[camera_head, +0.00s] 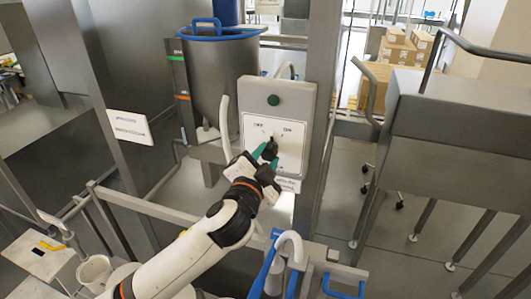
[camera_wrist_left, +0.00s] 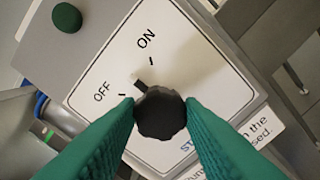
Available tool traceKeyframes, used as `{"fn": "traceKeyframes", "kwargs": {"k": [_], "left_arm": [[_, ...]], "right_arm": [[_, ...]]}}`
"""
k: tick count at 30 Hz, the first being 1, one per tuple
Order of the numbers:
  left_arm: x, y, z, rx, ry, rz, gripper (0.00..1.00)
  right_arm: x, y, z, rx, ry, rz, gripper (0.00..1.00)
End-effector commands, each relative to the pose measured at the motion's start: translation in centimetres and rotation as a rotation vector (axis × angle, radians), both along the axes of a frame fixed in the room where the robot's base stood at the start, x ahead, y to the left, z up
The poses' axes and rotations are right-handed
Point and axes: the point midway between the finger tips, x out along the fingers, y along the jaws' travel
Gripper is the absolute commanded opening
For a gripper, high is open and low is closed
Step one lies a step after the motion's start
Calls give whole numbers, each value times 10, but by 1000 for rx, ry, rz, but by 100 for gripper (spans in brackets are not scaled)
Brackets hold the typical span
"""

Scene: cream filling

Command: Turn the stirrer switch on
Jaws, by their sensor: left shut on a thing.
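The stirrer switch is a black knob (camera_wrist_left: 160,113) on a white dial plate (camera_wrist_left: 85,75) marked OFF and ON. In the left wrist view its pointer stands between the OFF and ON marks. In the head view the plate (camera_head: 292,141) is on a grey control box (camera_head: 249,97) with a green button (camera_head: 273,100) above the dial. My left gripper (camera_wrist_left: 160,118) has its green fingers on both sides of the knob and is shut on it; it also shows in the head view (camera_head: 269,150), where it partly hides the knob. My right gripper is not in view.
A steel tank (camera_head: 215,75) with a blue rim stands behind the box on the left. A steel post (camera_head: 321,100) rises just right of the box. Metal rails (camera_head: 150,207) and blue-handled fittings (camera_head: 345,285) lie in front. A steel cabinet (camera_head: 450,135) stands at the right.

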Motion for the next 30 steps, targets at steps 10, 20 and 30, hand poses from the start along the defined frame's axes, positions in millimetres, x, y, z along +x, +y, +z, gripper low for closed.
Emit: {"fn": "traceKeyframes", "kwargs": {"k": [10, 20, 30], "left_arm": [[0, 0, 1, 309, -97, 1, 11], [0, 0, 0, 529, -169, -1, 11], [0, 0, -2, 628, -201, 0, 11]], "right_arm": [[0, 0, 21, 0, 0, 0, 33], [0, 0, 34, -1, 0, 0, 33], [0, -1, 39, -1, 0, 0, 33]]}}
